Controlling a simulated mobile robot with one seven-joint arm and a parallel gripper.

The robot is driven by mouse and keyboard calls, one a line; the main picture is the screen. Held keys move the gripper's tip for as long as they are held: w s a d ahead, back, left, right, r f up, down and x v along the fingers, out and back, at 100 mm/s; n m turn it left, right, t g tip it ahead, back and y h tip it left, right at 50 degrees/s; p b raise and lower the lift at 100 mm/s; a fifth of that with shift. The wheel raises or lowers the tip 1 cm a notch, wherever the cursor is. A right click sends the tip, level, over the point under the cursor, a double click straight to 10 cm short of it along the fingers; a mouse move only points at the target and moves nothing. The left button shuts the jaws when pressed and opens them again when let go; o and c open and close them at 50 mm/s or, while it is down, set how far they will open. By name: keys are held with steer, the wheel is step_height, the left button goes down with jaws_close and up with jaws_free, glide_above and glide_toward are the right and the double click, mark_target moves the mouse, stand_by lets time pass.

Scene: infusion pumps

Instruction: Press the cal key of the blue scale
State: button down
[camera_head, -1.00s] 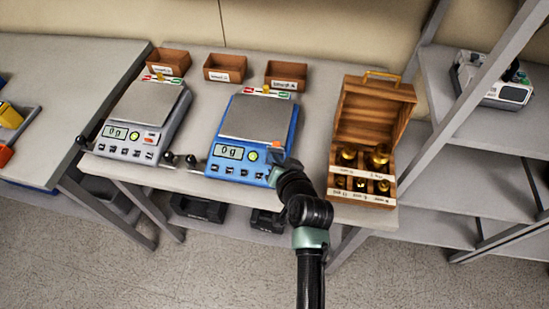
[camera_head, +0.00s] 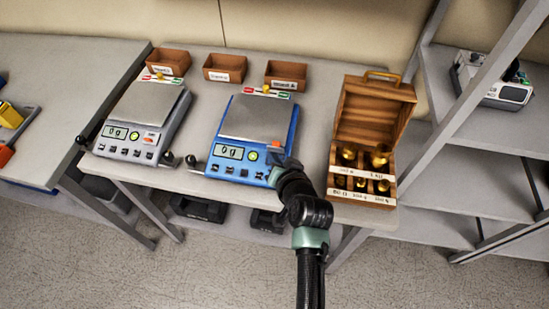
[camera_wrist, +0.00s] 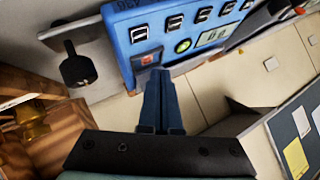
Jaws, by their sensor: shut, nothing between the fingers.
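The blue scale (camera_head: 290,130) stands on the table with a grey pan, a display (camera_head: 229,152), a round yellow-green button and a row of dark keys along its front. An orange-red key is at its right front. My gripper (camera_head: 280,160) is over the scale's front right corner and hides part of the panel there. In the wrist view the shut, empty fingers (camera_wrist: 161,74) end close to the red key (camera_wrist: 147,58), below the dark keys (camera_wrist: 172,22). I cannot tell whether they touch the panel. The key labels are too small to read.
A grey scale (camera_head: 150,108) stands to the left. An open wooden box (camera_head: 343,146) of brass weights stands close to the right of my arm. Several brown bins (camera_head: 223,68) line the back. A shelf rack (camera_head: 470,125) is at the far right.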

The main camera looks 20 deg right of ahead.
steer(key=shift+w+d+f+b, duration=0.1)
steer(key=shift+f+b, duration=0.25)
steer(key=shift+f, duration=0.05)
steer(key=shift+f+b, duration=0.3)
steer(key=shift+f, duration=0.05)
stand_by(0.5)
steer(key=shift+r, duration=0.15)
steer(key=shift+r+p, duration=0.6)
steer(key=shift+p, duration=0.2)
steer(key=r+p, duration=0.1)
steer(key=s+r+p, duration=0.1)
steer(key=r+p, duration=0.1)
steer(key=a+r+p, duration=0.1)
steer(key=r+p, duration=0.1)
steer(key=shift+s, duration=0.15)
steer(key=shift+f, duration=0.1)
stand_by(0.7)
